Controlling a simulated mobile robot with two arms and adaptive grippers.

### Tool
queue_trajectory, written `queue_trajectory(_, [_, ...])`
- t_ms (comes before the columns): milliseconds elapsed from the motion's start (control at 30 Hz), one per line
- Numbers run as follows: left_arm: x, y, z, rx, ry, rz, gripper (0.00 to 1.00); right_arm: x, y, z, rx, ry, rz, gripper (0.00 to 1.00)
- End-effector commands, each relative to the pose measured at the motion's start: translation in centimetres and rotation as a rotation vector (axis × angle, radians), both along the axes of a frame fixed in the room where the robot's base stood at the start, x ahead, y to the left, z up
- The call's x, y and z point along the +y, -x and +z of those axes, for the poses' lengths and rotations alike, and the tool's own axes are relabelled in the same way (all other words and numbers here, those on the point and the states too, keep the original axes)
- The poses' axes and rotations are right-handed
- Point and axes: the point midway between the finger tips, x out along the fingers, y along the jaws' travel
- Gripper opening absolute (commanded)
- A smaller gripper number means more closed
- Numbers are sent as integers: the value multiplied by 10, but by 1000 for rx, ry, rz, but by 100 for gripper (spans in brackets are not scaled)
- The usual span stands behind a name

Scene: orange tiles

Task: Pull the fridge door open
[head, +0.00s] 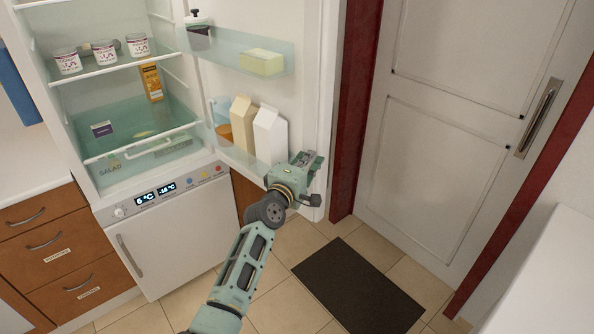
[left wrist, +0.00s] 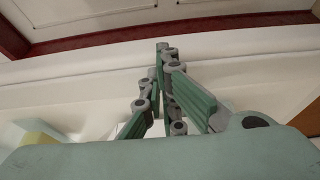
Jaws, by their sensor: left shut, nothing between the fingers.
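The fridge door (head: 308,75) stands wide open, swung out to the right of the fridge (head: 170,240), with its shelved inner side facing me. My left gripper (head: 311,160) is at the lower inner side of the door, near its free edge. In the left wrist view the fingers of my left gripper (left wrist: 163,55) are together with nothing between them, in front of a pale surface. Whether they touch the door I cannot tell. The door's handle is hidden. My right gripper is not in view.
Door shelves hold cartons (head: 268,135), a yellow box (head: 262,62) and a bottle (head: 197,30). Inside stand jars (head: 103,52). Wooden drawers (head: 60,245) are left. A dark mat (head: 358,290) lies before the closed white room door (head: 430,150). Floor around the mat is clear.

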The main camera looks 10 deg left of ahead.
Motion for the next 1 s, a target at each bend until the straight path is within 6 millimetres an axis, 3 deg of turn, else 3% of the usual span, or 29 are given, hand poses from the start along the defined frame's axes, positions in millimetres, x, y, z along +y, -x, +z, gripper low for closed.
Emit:
queue_trajectory(400, [-29,-41,-2,0,0,0,0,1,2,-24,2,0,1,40])
queue_trajectory(1000, [-34,-49,0,0,0,0,0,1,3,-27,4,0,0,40])
